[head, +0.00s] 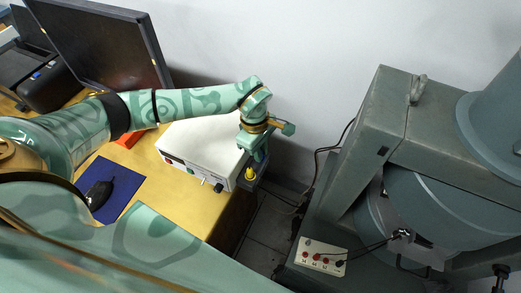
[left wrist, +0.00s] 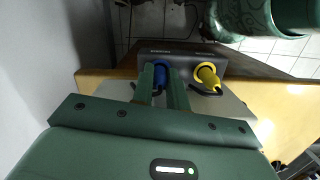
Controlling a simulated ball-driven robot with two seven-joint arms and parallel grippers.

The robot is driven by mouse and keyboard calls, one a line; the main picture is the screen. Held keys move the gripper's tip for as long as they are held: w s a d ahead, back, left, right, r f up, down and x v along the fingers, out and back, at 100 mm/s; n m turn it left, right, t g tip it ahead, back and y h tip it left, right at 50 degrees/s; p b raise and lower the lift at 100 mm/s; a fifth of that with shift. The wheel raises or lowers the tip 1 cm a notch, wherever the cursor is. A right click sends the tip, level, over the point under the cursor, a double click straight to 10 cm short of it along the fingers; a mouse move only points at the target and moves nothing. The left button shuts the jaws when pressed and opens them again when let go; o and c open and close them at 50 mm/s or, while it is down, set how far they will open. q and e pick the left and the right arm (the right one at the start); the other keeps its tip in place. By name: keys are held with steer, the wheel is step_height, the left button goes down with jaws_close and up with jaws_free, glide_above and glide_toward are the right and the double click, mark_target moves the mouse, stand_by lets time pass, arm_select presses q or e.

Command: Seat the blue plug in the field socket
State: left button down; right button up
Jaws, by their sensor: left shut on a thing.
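My left gripper (head: 258,152) is over the table's right edge, beside the front right corner of the white box. In the left wrist view its two fingers (left wrist: 161,84) are shut on the blue plug (left wrist: 160,74). The plug is at a dark block (left wrist: 182,54); I cannot tell whether it is seated in it. A yellow plug (left wrist: 208,76) stands at the same block, just right of the blue one, and shows below the gripper in the head view (head: 250,174). The gripper hides the blue plug in the head view. I cannot identify the field socket for certain. My right gripper is not in view.
The white box (head: 205,143) sits on the yellow table (head: 190,212). A large grey magnet frame (head: 365,130) stands to the right, with a white panel of red sockets (head: 320,257) and dark cables at its foot. A monitor (head: 95,40) stands at the back left.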

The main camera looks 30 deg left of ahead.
arm_select(q)
steer(key=c, duration=1.4)
jaws_free()
steer(key=shift+f, duration=0.1)
steer(key=r+p, duration=0.1)
steer(key=r, duration=0.3)
steer(key=a+r+p, duration=0.1)
steer(key=r, duration=0.7)
steer(key=shift+a+r+p, duration=0.15)
steer(key=shift+a+p, duration=0.1)
steer(key=shift+p, duration=0.15)
